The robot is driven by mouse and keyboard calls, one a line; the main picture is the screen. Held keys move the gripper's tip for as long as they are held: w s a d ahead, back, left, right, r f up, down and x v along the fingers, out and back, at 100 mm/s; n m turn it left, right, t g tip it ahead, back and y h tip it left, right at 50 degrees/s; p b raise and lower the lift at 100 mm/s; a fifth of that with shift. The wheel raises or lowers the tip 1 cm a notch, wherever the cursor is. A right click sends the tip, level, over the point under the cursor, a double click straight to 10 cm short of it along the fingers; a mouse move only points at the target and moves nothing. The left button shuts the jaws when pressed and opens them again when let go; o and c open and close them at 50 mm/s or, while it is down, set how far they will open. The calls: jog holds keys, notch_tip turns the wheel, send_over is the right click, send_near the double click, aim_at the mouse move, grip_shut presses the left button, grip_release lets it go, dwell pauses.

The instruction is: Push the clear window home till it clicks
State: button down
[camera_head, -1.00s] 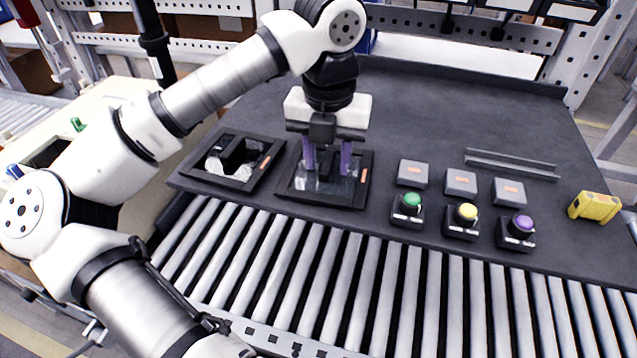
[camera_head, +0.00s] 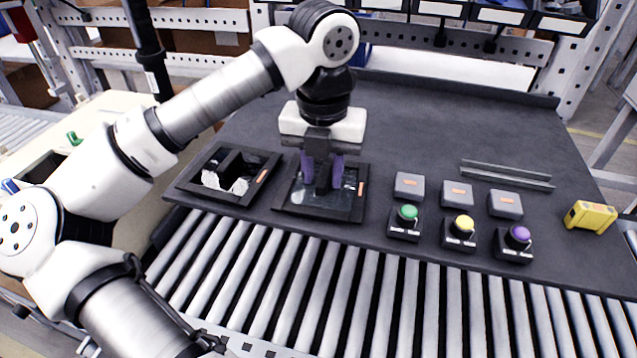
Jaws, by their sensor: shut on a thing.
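The clear window (camera_head: 305,201) shows as a glossy see-through pane inside a square black frame (camera_head: 362,196) near the bench's front edge. The frame has an orange mark on its right side. My gripper (camera_head: 322,178) points straight down over the middle of the frame. Its two purple fingers are shut on a dark upright piece (camera_head: 322,183) low over the pane. I cannot tell whether this piece is part of the window. The fingers and the dark piece hide the middle of the pane, and its seating at the edges is too small to judge.
A second black frame (camera_head: 257,194) with a dark block and whitish clear pieces lies to the left. Green (camera_head: 407,212), yellow (camera_head: 463,225) and purple (camera_head: 519,235) buttons stand to the right, with grey boxes behind. A roller conveyor (camera_head: 330,290) runs along the front. The bench's back is clear.

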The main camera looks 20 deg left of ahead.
aim_at(324, 175)
jog(key=shift+w+d+r+p, duration=0.1)
jog(key=shift+w+r+p, duration=0.05)
jog(key=shift+r+p, duration=1.7)
jog(key=shift+r, duration=1)
jog(key=shift+f, duration=0.1)
